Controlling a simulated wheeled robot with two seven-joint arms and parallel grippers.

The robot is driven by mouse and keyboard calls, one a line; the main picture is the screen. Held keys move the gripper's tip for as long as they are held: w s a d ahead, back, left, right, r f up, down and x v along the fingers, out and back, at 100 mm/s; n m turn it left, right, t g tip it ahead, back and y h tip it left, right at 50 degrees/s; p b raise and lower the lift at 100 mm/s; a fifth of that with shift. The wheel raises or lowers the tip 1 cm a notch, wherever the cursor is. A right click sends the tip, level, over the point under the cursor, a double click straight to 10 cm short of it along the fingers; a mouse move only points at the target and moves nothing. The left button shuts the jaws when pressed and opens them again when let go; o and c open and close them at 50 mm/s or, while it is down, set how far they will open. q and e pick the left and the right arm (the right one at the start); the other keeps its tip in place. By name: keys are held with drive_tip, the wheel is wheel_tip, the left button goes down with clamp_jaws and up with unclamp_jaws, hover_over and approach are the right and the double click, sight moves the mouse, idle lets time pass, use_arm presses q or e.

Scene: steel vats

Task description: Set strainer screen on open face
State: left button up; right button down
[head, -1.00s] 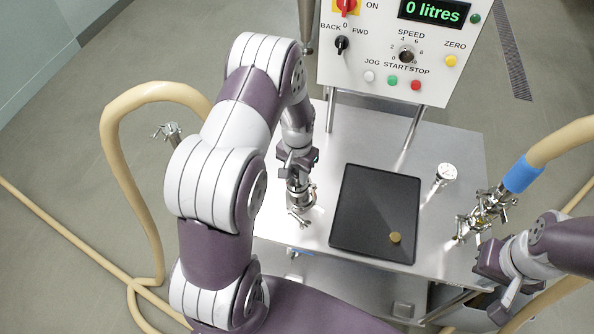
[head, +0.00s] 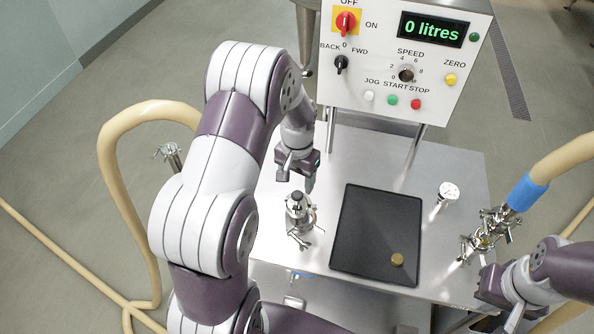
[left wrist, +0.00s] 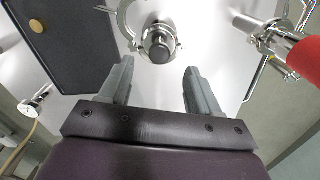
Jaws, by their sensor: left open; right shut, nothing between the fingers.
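A steel fitting (head: 301,228) with an open wing clamp stands on the left of the steel top. A short steel cylinder with a dark round top (head: 295,198) stands upright on it; this looks like the strainer screen on the face, but I cannot tell for sure. It also shows in the left wrist view as a dark knob (left wrist: 159,46) within a steel ring. My left gripper (head: 297,180) is open and empty, just behind and above it, with its fingers (left wrist: 157,68) apart and clear of it. My right gripper (head: 488,287) is shut and empty by the top's right edge, its fingertips hard to make out.
A black mat (head: 360,230) with a brass-coloured disc (head: 397,259) lies mid-top. A gauge (head: 448,191) stands right of it. A hose with a blue collar (head: 526,193) ends in clamped fittings (head: 486,236) near my right gripper. The control panel (head: 400,60) rises behind.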

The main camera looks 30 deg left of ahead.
use_arm(q)
wheel_tip(320, 180, up, 6)
drive_tip(key=shift+b, duration=0.35)
idle(0.5)
drive_tip(key=s+d, duration=0.4)
drive_tip(key=s, duration=0.2)
drive_tip(key=s+d+r+t, duration=0.1)
drive_tip(key=s+d, duration=0.3)
drive_tip(key=s, duration=0.3)
drive_tip(key=shift+s+r+t, duration=0.15)
drive_tip(key=shift+t, duration=0.15)
drive_tip(key=shift+s+d, duration=0.15)
drive_tip(key=shift+s, duration=0.05)
drive_tip(key=shift+w, duration=0.15)
